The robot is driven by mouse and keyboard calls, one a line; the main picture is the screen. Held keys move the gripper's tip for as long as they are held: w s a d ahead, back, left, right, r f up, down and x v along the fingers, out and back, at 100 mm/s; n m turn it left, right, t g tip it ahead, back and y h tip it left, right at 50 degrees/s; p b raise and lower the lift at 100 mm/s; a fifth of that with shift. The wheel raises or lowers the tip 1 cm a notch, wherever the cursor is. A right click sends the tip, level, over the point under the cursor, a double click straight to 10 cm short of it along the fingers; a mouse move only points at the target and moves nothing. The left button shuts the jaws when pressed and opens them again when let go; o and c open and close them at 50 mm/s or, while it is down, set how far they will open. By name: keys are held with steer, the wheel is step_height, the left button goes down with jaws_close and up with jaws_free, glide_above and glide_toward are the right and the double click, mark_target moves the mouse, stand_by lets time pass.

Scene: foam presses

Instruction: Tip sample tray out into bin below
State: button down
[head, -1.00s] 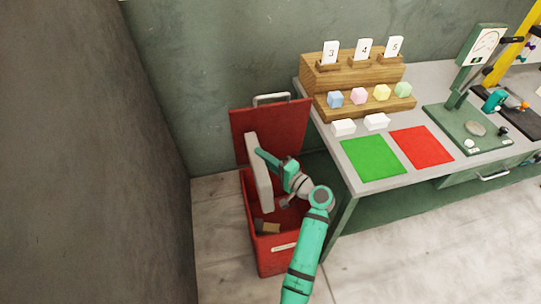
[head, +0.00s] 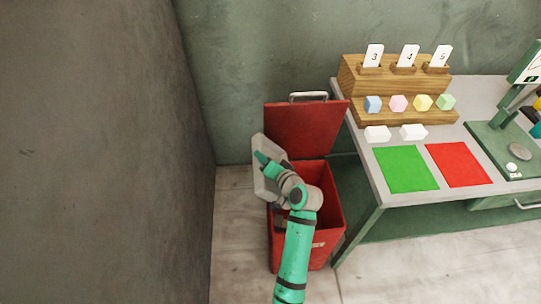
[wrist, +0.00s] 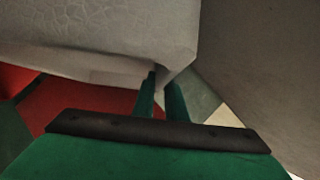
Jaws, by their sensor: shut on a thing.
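The pale grey sample tray (head: 259,181) is steeply tilted at the left side of the open red bin (head: 327,226). My gripper (head: 265,160) is shut on the tray and partly covers it. In the wrist view the tray (wrist: 100,35) fills the upper left, and the finger tips (wrist: 163,90) meet its lower edge. No loose samples show on the visible part of the tray. My arm hides part of the bin's opening and inside, so its contents are mostly hidden.
The bin's lid (head: 302,128) stands open against the wall. A dark wall (head: 100,150) rises close on the left. The bench at right holds a wooden rack (head: 395,80), coloured blocks, white blocks, a green mat (head: 405,168) and a red mat (head: 458,164).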

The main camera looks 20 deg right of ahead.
steer(key=shift+a+f+n+g+h, duration=0.3)
steer(key=shift+a+f+n+h, duration=0.1)
steer(key=shift+a+f, duration=0.2)
steer(key=w+a+f+n+g+h, duration=0.1)
steer(key=a+f+n+h, duration=0.3)
steer(key=f, duration=0.6)
steer(key=shift+w+a+f+n+g+h, duration=0.2)
steer(key=shift+a+n+g+h, duration=0.1)
steer(key=shift+n+g+h, duration=0.15)
